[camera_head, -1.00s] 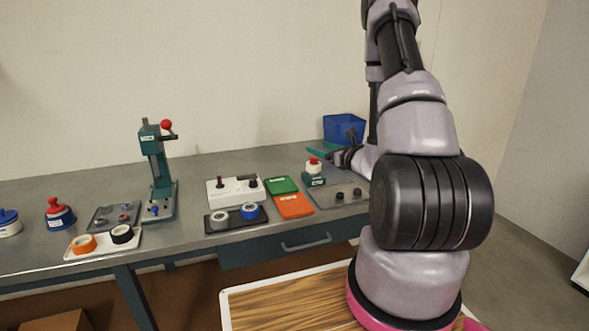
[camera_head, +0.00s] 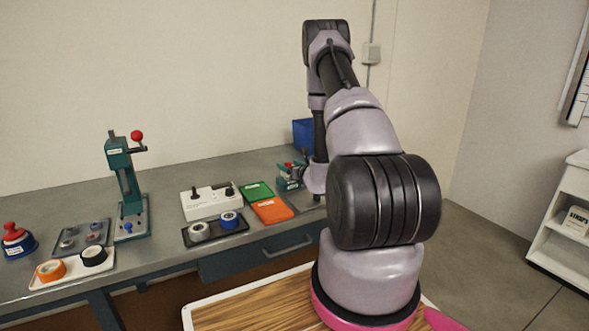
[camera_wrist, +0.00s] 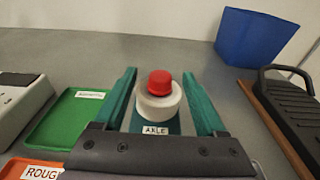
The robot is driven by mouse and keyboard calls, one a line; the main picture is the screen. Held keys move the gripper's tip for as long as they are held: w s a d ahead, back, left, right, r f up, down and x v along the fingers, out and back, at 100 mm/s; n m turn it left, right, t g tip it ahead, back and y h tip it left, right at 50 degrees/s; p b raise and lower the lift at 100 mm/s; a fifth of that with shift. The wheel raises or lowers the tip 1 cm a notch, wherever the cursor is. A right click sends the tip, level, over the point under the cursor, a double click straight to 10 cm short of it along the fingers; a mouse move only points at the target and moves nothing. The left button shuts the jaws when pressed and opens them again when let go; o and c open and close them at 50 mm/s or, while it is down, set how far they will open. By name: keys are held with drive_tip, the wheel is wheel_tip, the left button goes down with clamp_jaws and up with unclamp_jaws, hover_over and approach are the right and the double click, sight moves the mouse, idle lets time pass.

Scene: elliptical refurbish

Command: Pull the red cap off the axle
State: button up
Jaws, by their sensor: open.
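The red cap (camera_wrist: 160,83) sits on top of a white round wheel-like part (camera_wrist: 158,106) on a stand labelled AXLE (camera_wrist: 155,130). In the wrist view, my gripper (camera_wrist: 159,73) is open, with one teal finger on each side of the cap and white part. Gaps show between the fingers and the cap. I cannot tell how high the fingertips are relative to the cap. In the head view, the red cap (camera_head: 289,164) is small, and my gripper and arm partly cover the stand.
A green tray (camera_wrist: 73,115) and an orange ROUGH tray (camera_head: 273,210) lie left of the stand. A white switch box (camera_head: 211,201) is beyond them. A blue bin (camera_wrist: 254,38) stands behind right. A black pedal-like thing (camera_wrist: 290,100) lies at right.

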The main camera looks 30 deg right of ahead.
drive_tip(key=shift+w, duration=0.6)
clamp_jaws()
idle(1.3)
